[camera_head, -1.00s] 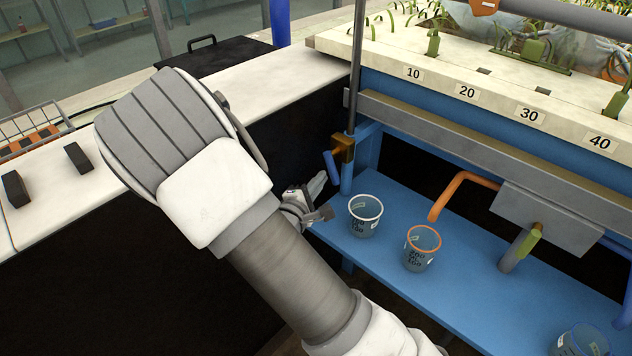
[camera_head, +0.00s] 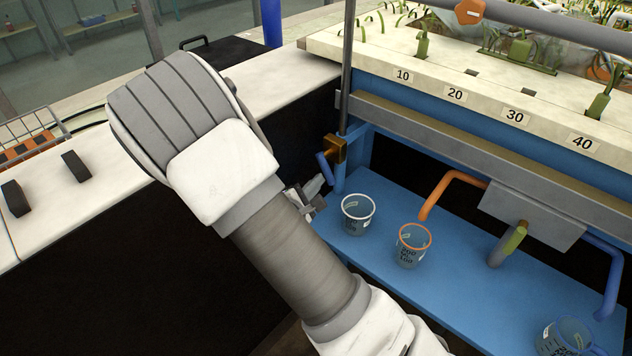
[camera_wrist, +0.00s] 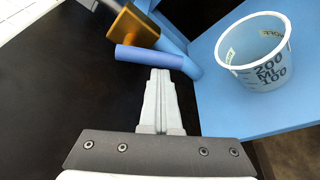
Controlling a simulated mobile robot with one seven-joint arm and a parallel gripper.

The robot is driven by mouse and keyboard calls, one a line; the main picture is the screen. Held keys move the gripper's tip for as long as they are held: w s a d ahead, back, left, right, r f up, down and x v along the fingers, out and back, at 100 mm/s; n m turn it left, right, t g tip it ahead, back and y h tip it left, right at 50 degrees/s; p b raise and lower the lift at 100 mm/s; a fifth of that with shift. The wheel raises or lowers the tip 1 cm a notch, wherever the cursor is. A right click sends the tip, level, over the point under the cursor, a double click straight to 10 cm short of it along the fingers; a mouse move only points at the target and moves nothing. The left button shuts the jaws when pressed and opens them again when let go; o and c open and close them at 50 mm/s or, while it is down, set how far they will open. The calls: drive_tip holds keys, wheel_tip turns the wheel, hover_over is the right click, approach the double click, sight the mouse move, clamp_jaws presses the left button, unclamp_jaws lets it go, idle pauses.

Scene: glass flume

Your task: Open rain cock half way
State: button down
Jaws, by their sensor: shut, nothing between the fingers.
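A brass cock body (camera_head: 335,148) sits low on the grey vertical pipe at the left end of the blue frame. A short blue lever (camera_head: 326,167) hangs at a slant beside it. In the wrist view the brass body (camera_wrist: 130,24) is at the top and the blue lever (camera_wrist: 148,56) lies nearly level below it. My gripper (camera_wrist: 160,73) is shut and empty, its fingertips just under the lever; I cannot tell whether they touch it. In the head view my gripper (camera_head: 318,186) is partly hidden behind my arm.
A white-rimmed cup (camera_head: 358,215) and an orange-rimmed cup (camera_head: 412,246) stand on the blue shelf (camera_head: 470,280) to the right. An orange pipe (camera_head: 440,190) bends down above the orange-rimmed cup. A white bench (camera_head: 90,200) is on the left.

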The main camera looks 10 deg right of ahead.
drive_tip(key=shift+d, duration=0.1)
idle(0.7)
drive_tip(key=s+a+m+h+p, duration=0.2)
drive_tip(key=s+a+p, duration=0.4)
drive_tip(key=a, duration=0.6)
drive_tip(key=w+d+b, duration=0.2)
drive_tip(key=w+d, duration=0.4)
drive_tip(key=d, duration=0.5)
drive_tip(key=shift+m, duration=0.3)
drive_tip(key=shift+d, duration=0.1)
